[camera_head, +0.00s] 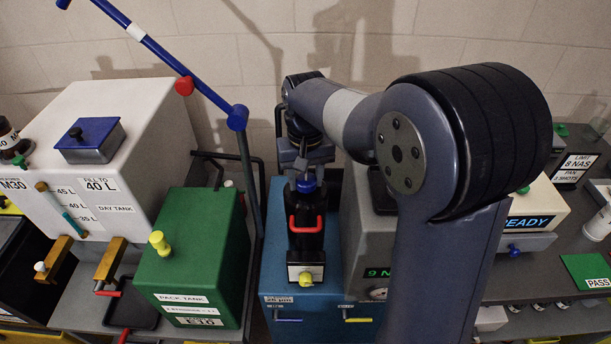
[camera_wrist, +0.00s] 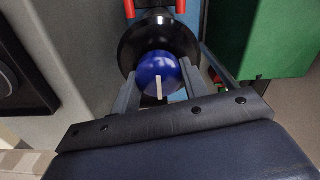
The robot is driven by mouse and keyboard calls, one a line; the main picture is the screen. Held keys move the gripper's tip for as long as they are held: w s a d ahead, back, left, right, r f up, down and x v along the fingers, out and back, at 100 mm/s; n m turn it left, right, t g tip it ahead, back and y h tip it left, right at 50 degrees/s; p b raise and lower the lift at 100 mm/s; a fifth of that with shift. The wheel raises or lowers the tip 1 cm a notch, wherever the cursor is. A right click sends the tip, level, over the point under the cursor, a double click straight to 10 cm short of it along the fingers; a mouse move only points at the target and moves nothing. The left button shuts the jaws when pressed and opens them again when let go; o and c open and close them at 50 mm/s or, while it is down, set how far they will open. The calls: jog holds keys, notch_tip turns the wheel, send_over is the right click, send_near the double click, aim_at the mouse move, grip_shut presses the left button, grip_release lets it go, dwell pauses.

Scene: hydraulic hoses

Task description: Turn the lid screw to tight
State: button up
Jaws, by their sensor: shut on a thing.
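The lid screw is a round blue knob (camera_wrist: 158,72) with a white line mark on it, on top of a black cylinder (camera_wrist: 130,45). In the wrist view the white mark points toward the bottom of the picture. My gripper (camera_wrist: 160,88) is shut on the blue knob, one finger on each side. In the head view the knob (camera_head: 306,186) shows under my gripper (camera_head: 305,172), on the black canister with a red handle (camera_head: 306,222) and a yellow knob at its foot (camera_head: 306,279). The finger contact is partly hidden in the head view.
The canister stands on a blue cabinet (camera_head: 285,310). A green tank (camera_head: 190,265) is close on its left and a grey box (camera_head: 365,225) close on its right. A white day tank (camera_head: 115,150) stands further left. A blue pole (camera_head: 165,55) slants overhead.

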aim_at(306, 177)
dwell(0.3)
jog(key=o, duration=1)
jog(key=shift+c, duration=0.2)
notch_tip(306, 177, up, 11)
jog(key=shift+b, duration=0.45)
jog(key=shift+f, duration=0.25)
notch_tip(306, 177, down, 10)
jog(key=shift+f+p, duration=0.15)
jog(key=shift+p, duration=0.3)
jog(key=shift+f, duration=0.2)
